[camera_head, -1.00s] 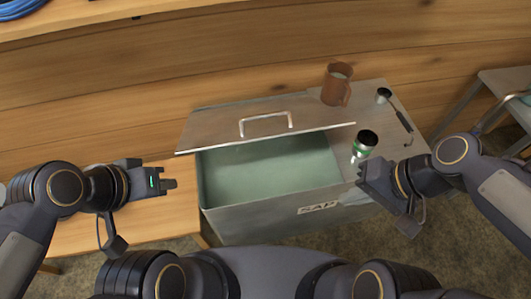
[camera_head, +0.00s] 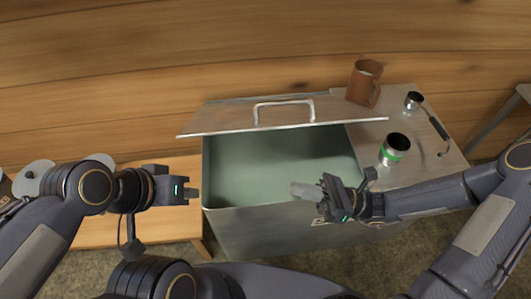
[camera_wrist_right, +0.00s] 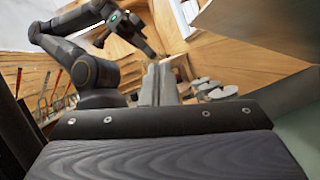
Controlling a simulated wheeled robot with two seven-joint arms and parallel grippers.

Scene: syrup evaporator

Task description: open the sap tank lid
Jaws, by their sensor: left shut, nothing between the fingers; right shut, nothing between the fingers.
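The sap tank (camera_head: 270,232) is a grey metal box with a pale green inside, open at the top on its left part. Its flat metal lid (camera_head: 220,118) with a silver bar handle (camera_head: 284,102) is raised and tilted back along the far side. My right gripper (camera_head: 296,188) is shut and empty, over the tank's front rim at the opening, below the lid; its fingers also show in the right wrist view (camera_wrist_right: 158,80). My left gripper (camera_head: 196,193) is shut and empty, just left of the tank's left wall. Neither gripper touches the lid.
A brown mug (camera_head: 364,82), a metal cup with a green band (camera_head: 395,149) and a small ladle (camera_head: 414,101) stand on the tank's fixed right top. A wooden bench (camera_head: 150,228) is at left; a plank wall stands behind.

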